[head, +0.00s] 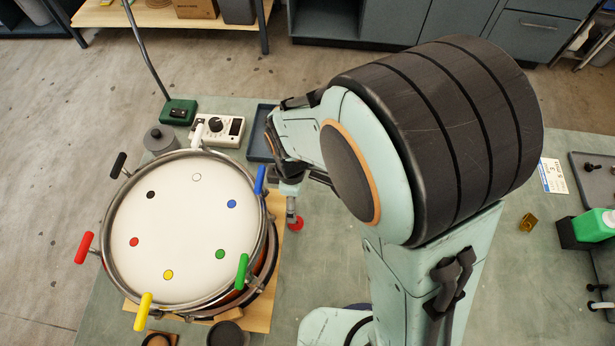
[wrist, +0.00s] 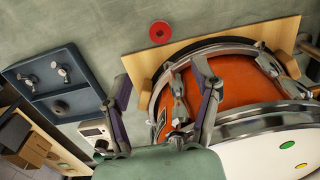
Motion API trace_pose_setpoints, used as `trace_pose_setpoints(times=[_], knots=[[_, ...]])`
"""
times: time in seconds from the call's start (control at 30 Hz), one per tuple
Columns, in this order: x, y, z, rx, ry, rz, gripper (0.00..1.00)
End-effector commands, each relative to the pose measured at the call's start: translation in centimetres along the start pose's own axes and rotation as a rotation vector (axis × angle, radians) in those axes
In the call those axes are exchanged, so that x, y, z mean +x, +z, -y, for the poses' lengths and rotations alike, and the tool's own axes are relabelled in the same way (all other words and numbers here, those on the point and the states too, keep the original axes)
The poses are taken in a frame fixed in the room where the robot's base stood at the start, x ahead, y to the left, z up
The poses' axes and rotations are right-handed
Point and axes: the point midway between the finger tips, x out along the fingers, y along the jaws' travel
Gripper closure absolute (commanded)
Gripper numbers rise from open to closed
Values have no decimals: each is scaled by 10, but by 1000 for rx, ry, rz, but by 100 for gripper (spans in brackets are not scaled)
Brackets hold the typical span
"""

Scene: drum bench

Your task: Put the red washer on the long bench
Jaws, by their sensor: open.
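The red washer (head: 297,224) lies flat on the green-grey bench top (head: 320,260), right of the drum. In the wrist view the red washer (wrist: 160,33) shows its dark centre hole, with bare surface around it. My gripper (head: 290,200) points down close to the washer in the head view, partly behind my own arm. In the wrist view my gripper (wrist: 165,82) has its two fingers spread apart with nothing held between them. The washer is beyond the fingertips there. A long wood-topped bench (head: 165,15) stands across the floor at the back left.
The drum (head: 185,230) with coloured handles sits on a wooden board (head: 262,315) close to my gripper. A control box (head: 218,130), a green box (head: 178,112) and a blue tray (wrist: 58,85) with metal parts are behind. Cardboard boxes (head: 196,8) stand on the back bench.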

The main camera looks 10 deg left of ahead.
Motion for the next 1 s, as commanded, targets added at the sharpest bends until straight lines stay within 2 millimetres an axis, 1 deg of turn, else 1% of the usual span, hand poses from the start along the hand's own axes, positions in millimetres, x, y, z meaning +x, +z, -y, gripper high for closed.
trace_pose_setpoints(times=[0.17,0.27,0.37,0.4,0.47,0.5,0.6,0.7,0.8,0.9,1.0], knots=[[-5,2,0,15,1,-3,37],[-19,14,1,123,-3,-15,37],[-51,44,10,381,-15,-41,37],[-66,60,18,516,-22,-50,37],[-85,82,34,718,-33,-58,37],[-95,94,45,845,-39,-62,37],[-113,118,74,1126,-48,-61,37],[-121,132,97,1327,-53,-54,37],[-125,138,110,1437,-56,-48,37],[-125,139,114,1470,-57,-44,37],[-125,139,114,1469,-58,-43,37]])
